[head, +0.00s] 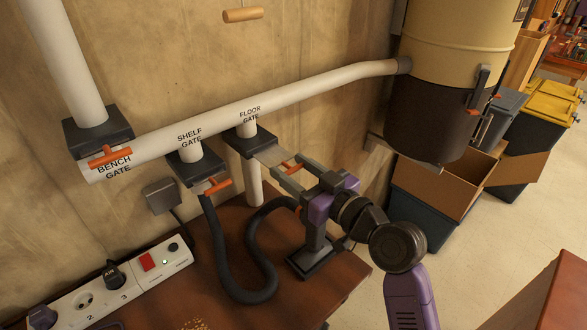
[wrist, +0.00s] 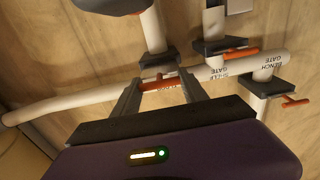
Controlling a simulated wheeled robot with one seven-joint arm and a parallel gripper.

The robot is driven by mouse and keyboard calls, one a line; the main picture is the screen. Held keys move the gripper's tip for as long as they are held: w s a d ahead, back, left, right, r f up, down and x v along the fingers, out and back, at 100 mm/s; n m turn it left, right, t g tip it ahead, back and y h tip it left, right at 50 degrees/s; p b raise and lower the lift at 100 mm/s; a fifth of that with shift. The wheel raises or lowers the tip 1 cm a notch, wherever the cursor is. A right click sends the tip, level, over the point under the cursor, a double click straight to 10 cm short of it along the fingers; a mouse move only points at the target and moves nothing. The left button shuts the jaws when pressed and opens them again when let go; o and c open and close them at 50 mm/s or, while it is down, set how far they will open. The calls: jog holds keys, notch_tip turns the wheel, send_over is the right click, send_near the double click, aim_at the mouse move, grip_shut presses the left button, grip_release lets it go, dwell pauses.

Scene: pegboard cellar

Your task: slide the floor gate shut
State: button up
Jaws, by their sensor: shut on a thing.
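The floor gate (head: 250,143) is a dark block on a short white branch under the sloping pipe, labelled FLOOR GATE. Its pale metal slide plate (head: 270,155) sticks out to the right, toward my gripper. My gripper (head: 287,167) is shut on the orange handle at the plate's outer end. The floor gate handle (wrist: 158,84) lies between my two fingers (wrist: 161,90) in the wrist view. The gate's dark block (wrist: 160,61) shows just beyond it. The fingers partly hide the handle in the head view.
The shelf gate (head: 190,168) and its orange handle (head: 217,186) are to the left, then the bench gate (head: 98,136). A dark hose (head: 222,255) loops over the brown bench (head: 325,292) below. A power strip (head: 122,285) lies at left. A large drum (head: 432,115) stands right.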

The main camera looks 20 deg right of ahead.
aim_at(295, 171)
grip_shut()
jog(key=shift+b+x, duration=0.55)
jog(key=shift+x, duration=0.9)
jog(key=o, duration=1.4)
grip_release()
jog(key=b+v, duration=0.1)
jog(key=v, duration=0.6)
jog(key=shift+s+d, duration=0.1)
jog(key=shift+s, duration=0.3)
